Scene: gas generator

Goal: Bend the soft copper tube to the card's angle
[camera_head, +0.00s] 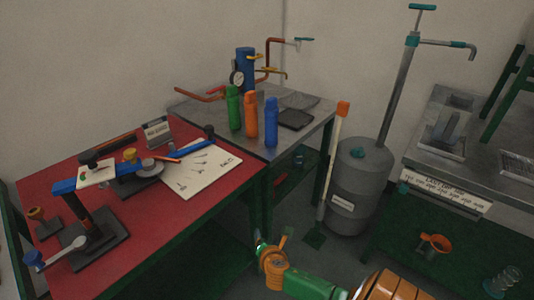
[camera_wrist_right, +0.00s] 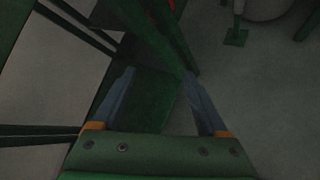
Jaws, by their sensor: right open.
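A white card (camera_head: 200,172) with dark line marks lies on the red table. My right gripper (camera_head: 270,244) is low in front of the red table's right end, away from the tool and card. The right wrist view shows its two fingers (camera_wrist_right: 158,88) apart with nothing between them. My left gripper is not in view.
Green, orange and blue bottles (camera_head: 250,118) stand on the grey metal table (camera_head: 298,140) behind, near copper pipework (camera_head: 200,96). A grey drum (camera_head: 357,185) with a hand pump stands on the floor. Green table legs (camera_wrist_right: 160,40) are close to my right fingers.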

